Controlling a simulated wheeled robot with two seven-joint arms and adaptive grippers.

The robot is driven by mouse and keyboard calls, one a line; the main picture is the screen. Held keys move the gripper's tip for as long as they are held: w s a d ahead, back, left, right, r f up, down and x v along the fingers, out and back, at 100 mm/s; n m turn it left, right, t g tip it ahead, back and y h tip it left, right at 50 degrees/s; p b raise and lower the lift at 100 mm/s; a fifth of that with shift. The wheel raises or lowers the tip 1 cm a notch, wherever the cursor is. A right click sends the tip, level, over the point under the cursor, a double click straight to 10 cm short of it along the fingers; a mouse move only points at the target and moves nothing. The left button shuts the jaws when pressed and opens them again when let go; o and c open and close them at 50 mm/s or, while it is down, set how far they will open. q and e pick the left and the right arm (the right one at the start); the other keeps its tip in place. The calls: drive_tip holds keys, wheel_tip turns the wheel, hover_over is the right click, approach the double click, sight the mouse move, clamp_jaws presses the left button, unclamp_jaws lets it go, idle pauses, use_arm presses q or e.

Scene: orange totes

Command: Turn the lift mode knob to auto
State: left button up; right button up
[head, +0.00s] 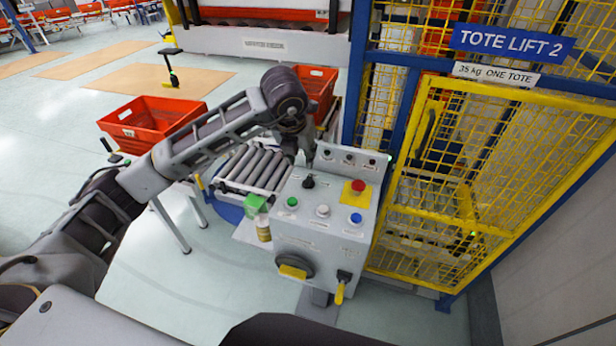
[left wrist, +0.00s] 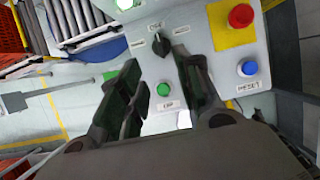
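The grey control box (head: 325,222) stands upright in the head view, with a sloped panel. The black lift mode knob (head: 308,181) is at the panel's upper left; it also shows in the left wrist view (left wrist: 160,44), with small labels around it too blurred to read surely. My left gripper (head: 303,156) reaches in from the upper left and hangs just above and behind the knob. In the left wrist view its two dark fingers are spread (left wrist: 160,75) with nothing between them, apart from the knob, which appears beyond the fingertips. My right gripper is not in view.
The panel also has a green button (head: 292,202), a white button (head: 322,210), a blue button (head: 356,218) and a red emergency stop (head: 358,186). A roller conveyor (head: 252,168) and orange totes (head: 150,122) are to the left. A yellow mesh cage (head: 500,150) is right.

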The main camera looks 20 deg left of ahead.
sight(308, 178)
use_arm(q)
drive_tip(key=shift+f, duration=0.1)
drive_tip(key=p+x, duration=0.3)
drive_tip(key=x, duration=1)
drive_tip(key=shift+w+f, duration=0.2)
drive_tip(key=shift+f, duration=0.05)
clamp_jaws()
